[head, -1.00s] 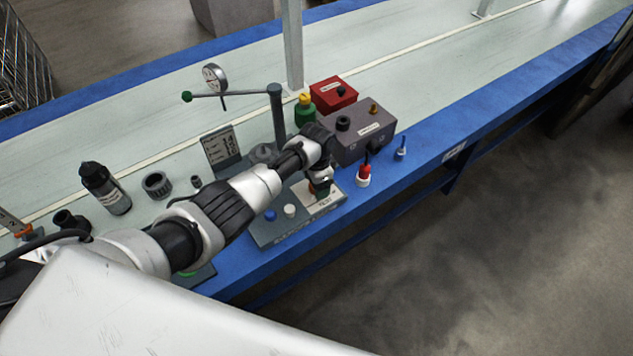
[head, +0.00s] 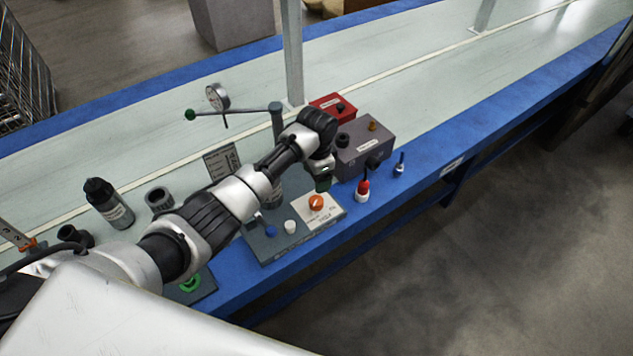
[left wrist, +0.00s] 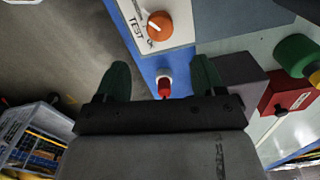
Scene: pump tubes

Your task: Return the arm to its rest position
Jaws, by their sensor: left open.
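My left arm reaches in from the left in the head view, with my left gripper (head: 322,181) raised above the grey panel (head: 270,246) and its orange knob (head: 316,202). In the left wrist view the two green fingertips (left wrist: 160,80) stand wide apart with nothing between them in their grasp. The orange knob (left wrist: 159,25) sits on a white TEST label beyond the fingertips, clear of them. A red-and-white plunger-like piece (left wrist: 164,82) shows below, in the gap between the fingers. My right gripper is not in view.
Right of the gripper stand a grey box (head: 362,150), a red box (head: 330,106), a red-topped piece (head: 362,189) and a small blue-and-white piece (head: 399,166). A dial gauge (head: 217,97) on a stand is behind the arm. A dark bottle (head: 108,203) stands left. The bench's right stretch is clear.

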